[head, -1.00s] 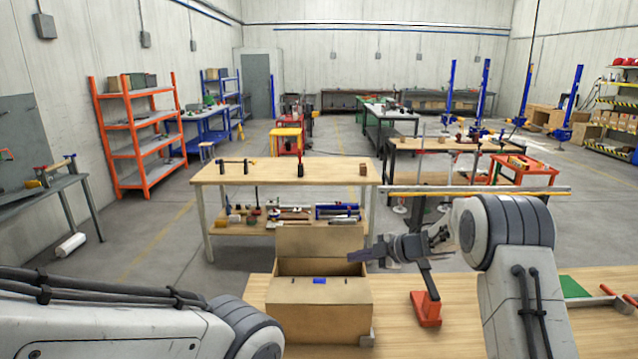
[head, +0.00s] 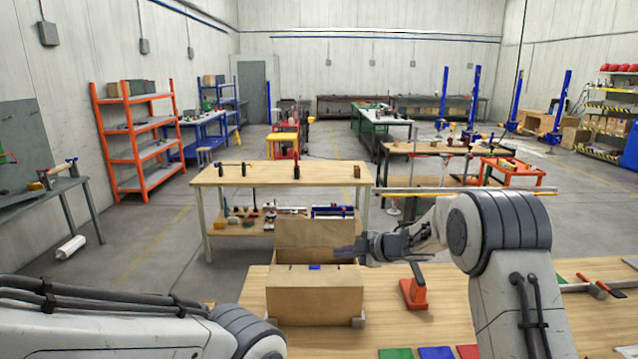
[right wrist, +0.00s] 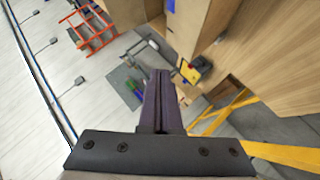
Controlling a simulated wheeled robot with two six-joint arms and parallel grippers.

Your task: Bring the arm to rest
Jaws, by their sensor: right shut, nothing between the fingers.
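My right arm comes in at the right of the head view. Its gripper (head: 342,252) is shut and empty, held in the air with its fingers pointing left. It is beside the raised back panel of a brown box (head: 315,300), and whether they touch cannot be told. In the right wrist view the dark fingers (right wrist: 160,100) are together with nothing between them. My left arm fills the lower left of the head view; its gripper is out of the picture.
The box stands on a wooden table (head: 460,290). Green, blue and red squares (head: 435,353) lie at the front edge. Another workbench (head: 270,174) is beyond.

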